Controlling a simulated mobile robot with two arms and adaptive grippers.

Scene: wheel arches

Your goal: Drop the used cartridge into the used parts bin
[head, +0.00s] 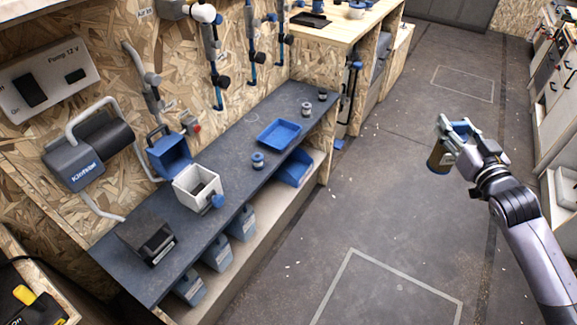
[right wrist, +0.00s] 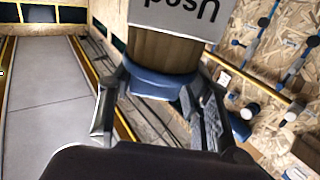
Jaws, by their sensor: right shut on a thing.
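My right gripper (head: 458,132) is shut on the used cartridge (head: 438,158), holding it in the air over the floor, well to the right of the bench. In the right wrist view the cartridge (right wrist: 162,50) shows a pale label reading "Used", a brown body and a blue end cap between the fingers (right wrist: 165,100). No bin carries a label I can read, so I cannot tell which is the used parts bin. A blue open bin (head: 294,168) sits below the bench top at its right part. My left gripper is not in view.
The floor (head: 380,210) between is clear.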

